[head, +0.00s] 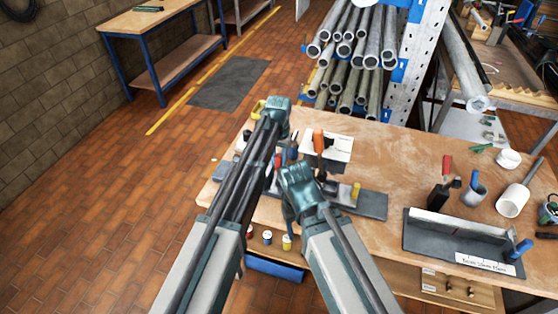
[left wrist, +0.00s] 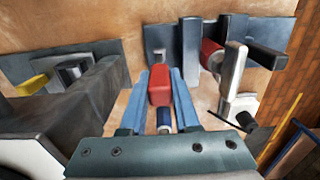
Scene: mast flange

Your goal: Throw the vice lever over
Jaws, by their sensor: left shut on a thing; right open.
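My left gripper (head: 276,108) is over the left end of the workbench in the head view. In the left wrist view its two blue-grey fingers (left wrist: 161,85) are closed on the sides of a red grip (left wrist: 160,88), which looks like the vice lever's handle. A small blue cylinder (left wrist: 164,119) shows just below the grip. The gripped part is hidden behind my arm in the head view. My right gripper (head: 297,182) is lower and to the right, over the bench's front edge. It is open; its fingertips are hard to see.
A grey tray (head: 428,240) lies at right. A pipe rack (head: 405,70) rises behind. The bench (head: 400,160) is bare in its middle.

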